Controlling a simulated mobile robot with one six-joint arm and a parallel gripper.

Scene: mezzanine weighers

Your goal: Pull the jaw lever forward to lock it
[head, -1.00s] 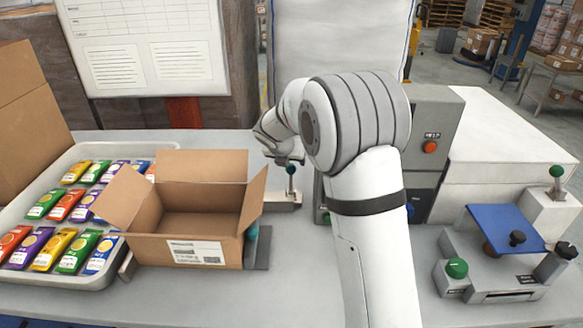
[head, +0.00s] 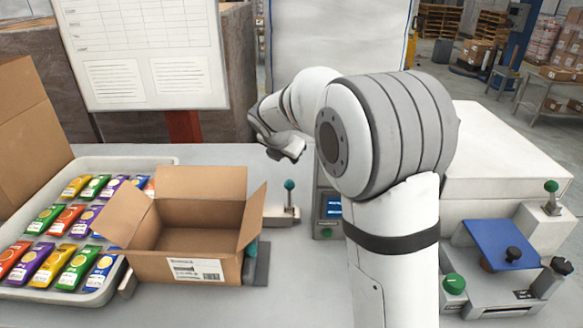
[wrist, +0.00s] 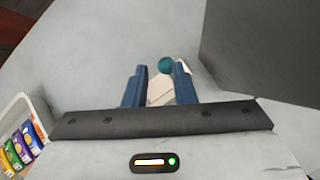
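The lever with a teal ball knob (head: 289,186) stands roughly upright on a small pale base behind and right of the open carton (head: 190,268). My gripper (head: 287,150) is above and slightly left of the knob in the head view, apart from it; its fingertips are hard to make out there. In the wrist view my gripper (wrist: 159,78) has its two blue fingers apart with nothing held. The teal knob (wrist: 165,66) shows beyond the fingertips, nearer the right finger. A teal-padded jaw (head: 251,250) sits against the carton's right side.
A tray (head: 122,280) of colourful packets lies left of the carton. A grey cabinet with a display (head: 330,207) stands right of the lever, partly behind my arm. A fixture with a blue plate (head: 498,245) and green knobs is at the right. The front table is clear.

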